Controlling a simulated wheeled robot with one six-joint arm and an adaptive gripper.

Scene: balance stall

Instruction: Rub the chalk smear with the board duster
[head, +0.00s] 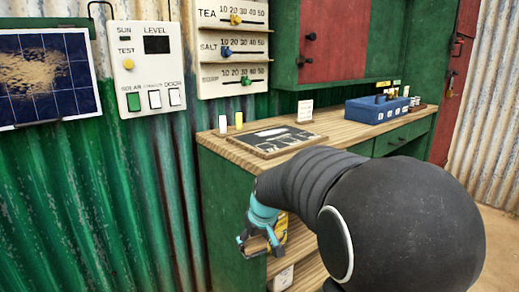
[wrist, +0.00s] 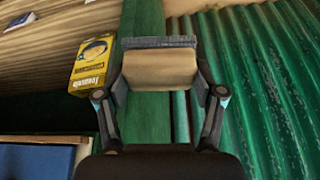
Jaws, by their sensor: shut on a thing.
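My gripper (head: 262,242) is low in front of the green cabinet, below the counter top, in the head view. In the wrist view my gripper (wrist: 160,85) is shut on the board duster (wrist: 160,70), a tan block with a grey strip along its far edge. The duster is held clear of the counter, and only a small part of it shows in the head view. A wood-framed dark slate (head: 262,146) lies on the counter, up and to the right of my gripper. A pale patch, apparently the chalk smear (head: 271,132), is on the slate with white marks around it.
A yellow box (wrist: 92,66) stands on a shelf close to my gripper. Two small upright pieces, one white (head: 223,124) and one yellow, stand behind the slate. A blue crate (head: 375,112) is farther along the counter. A dusty solar panel (head: 80,98) hangs on the left.

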